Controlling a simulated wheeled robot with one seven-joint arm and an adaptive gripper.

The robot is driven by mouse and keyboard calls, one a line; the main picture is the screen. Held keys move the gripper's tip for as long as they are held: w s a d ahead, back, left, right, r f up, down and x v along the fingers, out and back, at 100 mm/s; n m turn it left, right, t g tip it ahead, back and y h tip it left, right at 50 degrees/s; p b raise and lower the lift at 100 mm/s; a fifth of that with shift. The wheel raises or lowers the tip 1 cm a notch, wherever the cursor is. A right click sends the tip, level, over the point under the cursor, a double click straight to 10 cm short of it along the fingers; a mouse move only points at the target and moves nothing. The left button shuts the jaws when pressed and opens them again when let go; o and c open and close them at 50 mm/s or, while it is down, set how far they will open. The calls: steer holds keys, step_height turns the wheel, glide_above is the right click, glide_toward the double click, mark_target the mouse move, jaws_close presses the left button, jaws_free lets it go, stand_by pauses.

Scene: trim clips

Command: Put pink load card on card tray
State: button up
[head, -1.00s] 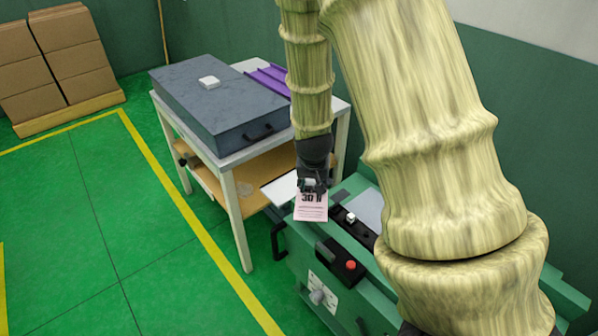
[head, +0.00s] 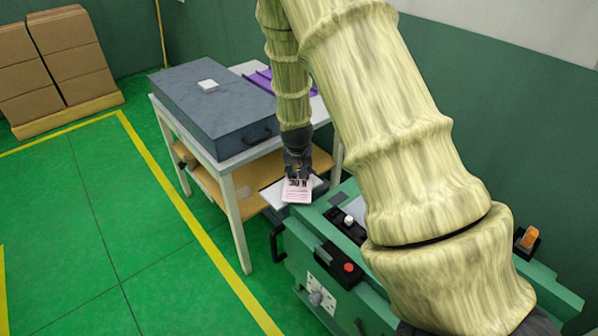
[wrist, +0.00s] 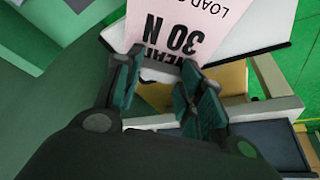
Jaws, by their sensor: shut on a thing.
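The pink load card (head: 297,193), printed "30 N", hangs from my gripper (head: 298,177). In the wrist view the card (wrist: 200,22) sticks out from between the fingers of my gripper (wrist: 157,75), which is shut on its printed edge. A flat white tray-like plate (head: 272,197) lies behind and partly under the card in the head view, between the table and the green machine; it may be the card tray. In the wrist view this white plate (wrist: 270,30) shows beyond the card, with a dark edge. I cannot tell the gap between card and plate.
The green machine (head: 318,262) has a red button (head: 348,267). Green floor is free at left.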

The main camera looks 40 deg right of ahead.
mark_target(298, 187)
steer(key=shift+f, duration=0.7)
steer(key=shift+f, duration=0.1)
steer(key=o, duration=0.8)
steer(key=shift+o, duration=0.2)
steer(key=v, duration=1.2)
steer(key=shift+b, duration=0.3)
